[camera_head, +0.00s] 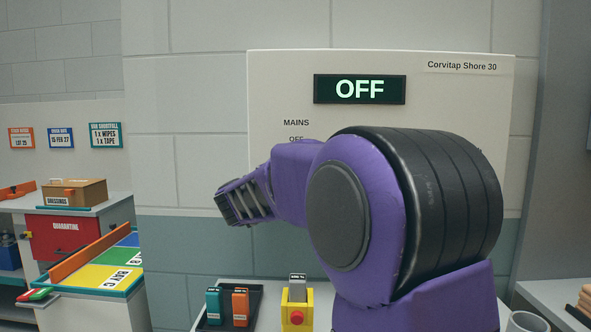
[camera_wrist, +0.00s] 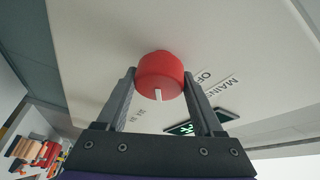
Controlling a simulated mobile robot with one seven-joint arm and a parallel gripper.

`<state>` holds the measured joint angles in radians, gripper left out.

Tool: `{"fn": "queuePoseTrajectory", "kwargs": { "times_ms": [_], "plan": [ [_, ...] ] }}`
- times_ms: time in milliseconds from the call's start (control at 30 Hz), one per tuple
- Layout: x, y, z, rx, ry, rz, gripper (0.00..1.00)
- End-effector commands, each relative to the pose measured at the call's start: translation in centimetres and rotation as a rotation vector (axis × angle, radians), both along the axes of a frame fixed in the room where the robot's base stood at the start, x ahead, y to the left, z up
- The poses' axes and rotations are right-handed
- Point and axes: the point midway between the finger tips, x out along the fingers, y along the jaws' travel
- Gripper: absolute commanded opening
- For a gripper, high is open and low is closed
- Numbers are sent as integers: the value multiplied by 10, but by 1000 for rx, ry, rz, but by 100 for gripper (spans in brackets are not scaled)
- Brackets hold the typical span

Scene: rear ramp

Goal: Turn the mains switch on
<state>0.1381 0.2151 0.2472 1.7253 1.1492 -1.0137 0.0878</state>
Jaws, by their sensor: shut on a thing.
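The mains switch is a red round knob (camera_wrist: 160,72) with a white mark, on the pale panel (camera_wrist: 110,40). In the wrist view my gripper (camera_wrist: 158,78) is shut on the knob, one finger on each side. The white mark points toward the bottom of that picture; the OFF label (camera_wrist: 205,76) lies to the right of the knob. In the head view the panel (camera_head: 270,75) carries a lit display (camera_head: 360,89) reading OFF and a MAINS label (camera_head: 296,122). My purple arm hides the knob and the fingers there.
Below the panel stand a dark tray (camera_head: 243,322) with teal and orange items, a yellow box with a red button (camera_head: 297,316), and a mug (camera_head: 528,321). At left are a bench with coloured bays (camera_head: 112,276) and a dressings box (camera_head: 75,191).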

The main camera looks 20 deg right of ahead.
Motion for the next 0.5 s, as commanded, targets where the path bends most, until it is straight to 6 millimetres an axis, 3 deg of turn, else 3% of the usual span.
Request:
{"fn": "queuePoseTrajectory", "kwargs": {
  "times_ms": [500],
  "plan": [
    [0,-1,1,398,-163,0,13]
  ]
}}
